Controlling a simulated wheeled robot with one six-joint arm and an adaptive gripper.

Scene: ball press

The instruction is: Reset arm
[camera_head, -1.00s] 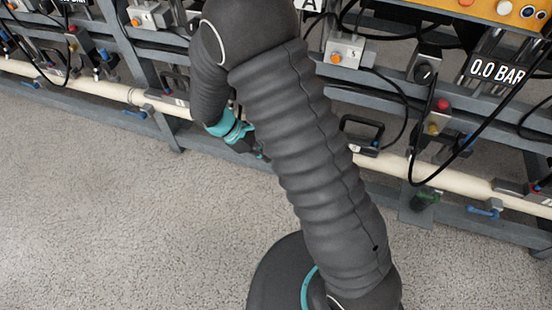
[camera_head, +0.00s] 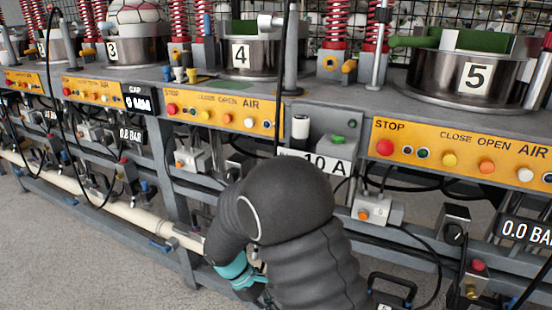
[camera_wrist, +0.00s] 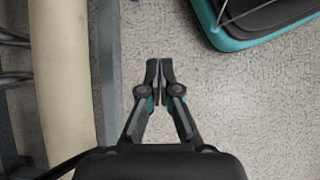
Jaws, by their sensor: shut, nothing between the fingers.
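My gripper (camera_wrist: 159,72) is in the middle of the wrist view, its two dark fingertips together with nothing between them. It points down over the speckled floor (camera_wrist: 245,120), to the right of a cream pipe (camera_wrist: 58,80). In the head view my arm rises from the bottom in a dark ribbed sleeve and bends over in front of the lower frame. The teal wrist part shows there beside the pipe; the fingertips are hidden in that view.
A press bench stands across the head view with drums marked 4 (camera_head: 245,58) and 5 (camera_head: 470,75). Orange panels (camera_head: 462,155) carry buttons along its front. Cables hang below. A grey rail (camera_wrist: 108,70) runs beside the pipe. Open floor lies at bottom left.

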